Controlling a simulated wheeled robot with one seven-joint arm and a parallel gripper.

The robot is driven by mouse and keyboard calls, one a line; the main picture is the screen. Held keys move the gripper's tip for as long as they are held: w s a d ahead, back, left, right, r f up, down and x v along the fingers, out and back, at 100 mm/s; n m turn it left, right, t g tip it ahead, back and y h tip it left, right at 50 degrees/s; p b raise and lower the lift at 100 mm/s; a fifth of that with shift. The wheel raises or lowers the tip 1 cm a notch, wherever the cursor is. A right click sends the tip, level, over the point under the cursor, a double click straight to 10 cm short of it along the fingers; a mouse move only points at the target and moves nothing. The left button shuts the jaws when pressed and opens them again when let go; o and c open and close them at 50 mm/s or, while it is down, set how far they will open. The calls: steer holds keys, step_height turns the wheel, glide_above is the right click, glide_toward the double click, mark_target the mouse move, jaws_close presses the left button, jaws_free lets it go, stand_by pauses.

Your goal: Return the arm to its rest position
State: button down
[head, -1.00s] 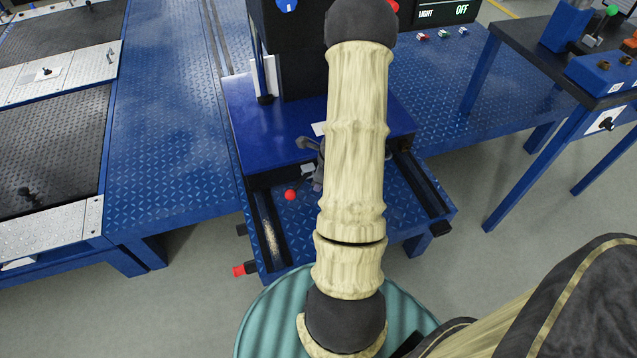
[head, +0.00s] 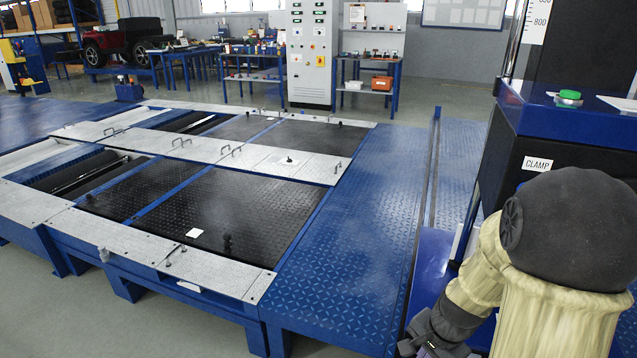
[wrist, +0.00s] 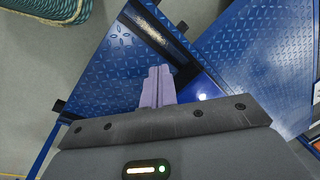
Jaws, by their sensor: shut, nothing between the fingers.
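My arm, in a cream sleeve with dark joints, is bent at the lower right of the head view. My gripper's dark end shows at the bottom edge there, with its fingertips mostly cut off. In the wrist view my gripper (wrist: 158,88) has its two pale purple fingers together, shut and empty. The fingers hang over a blue stand with tread-plate panels (wrist: 113,55). I cannot tell their height above it.
In the head view a blue and black machine marked CLAMP (head: 515,150) stands close behind my arm. The roller bed (head: 230,210) fills the middle and left. A ribbed teal drum (wrist: 45,18) is at the wrist view's upper left. Grey floor lies beside the stand.

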steer(key=s+a+r+n+h, duration=0.1)
steer(key=s+a+r+n, duration=0.6)
steer(key=n, duration=0.5)
step_height(320, 180, up, 28)
steer(key=w+p, duration=0.2)
steer(key=p, duration=2.7)
steer(key=shift+w+a+r+m+t+p, duration=0.15)
steer(key=shift+m+t+p, duration=0.15)
steer(key=shift+m, duration=0.1)
steer(key=shift+w, duration=0.15)
